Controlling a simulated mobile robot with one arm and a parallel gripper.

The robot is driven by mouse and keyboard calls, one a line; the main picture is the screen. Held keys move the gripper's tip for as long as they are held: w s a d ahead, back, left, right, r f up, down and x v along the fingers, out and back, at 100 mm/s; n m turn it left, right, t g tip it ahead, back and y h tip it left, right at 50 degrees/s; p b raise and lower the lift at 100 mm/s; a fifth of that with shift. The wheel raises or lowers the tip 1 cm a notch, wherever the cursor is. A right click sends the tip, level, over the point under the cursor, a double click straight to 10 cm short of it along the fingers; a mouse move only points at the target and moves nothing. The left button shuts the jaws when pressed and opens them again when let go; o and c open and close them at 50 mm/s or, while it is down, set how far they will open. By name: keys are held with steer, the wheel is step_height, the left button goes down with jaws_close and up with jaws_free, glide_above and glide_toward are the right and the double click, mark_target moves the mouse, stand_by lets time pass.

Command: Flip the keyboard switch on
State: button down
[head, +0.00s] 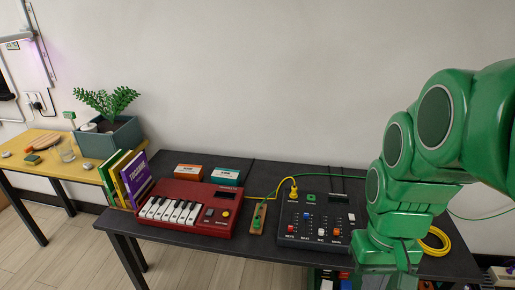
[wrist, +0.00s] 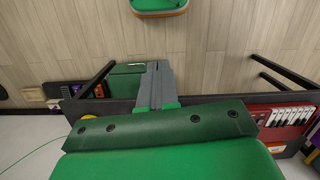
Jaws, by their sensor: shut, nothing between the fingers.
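The red keyboard (head: 188,209) lies on the dark table, with white and black keys on its left. In the wrist view my gripper (wrist: 158,98) is shut and empty, over the table edge and floor.
A dark mixer (head: 315,222) with sliders and a yellow plug stands between the keyboard and my arm. A wooden pedal (head: 258,217) lies between keyboard and mixer. Two small boxes (head: 225,176) lie behind the keyboard; books (head: 135,177) stand at its left. A yellow cable coil (head: 436,241) lies at right.

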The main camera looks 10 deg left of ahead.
steer(key=w+a+r+n, duration=0.15)
steer(key=w+a, duration=0.35)
steer(key=w, duration=0.5)
steer(key=w+a+f+n, duration=0.1)
steer(key=w+a+n, duration=0.2)
steer(key=w+a, duration=0.5)
steer(key=w+a+r+n, duration=0.1)
steer(key=w+a+n, duration=0.2)
steer(key=w, duration=0.9)
steer(key=n, duration=0.9)
glide_above(209, 214)
steer(key=w, duration=0.2)
step_height(209, 214, down, 16)
steer(key=shift+w, duration=0.15)
steer(key=f, duration=0.4)
steer(key=s+f, duration=0.1)
steer(key=f, duration=0.9)
steer(key=shift+s, duration=0.35)
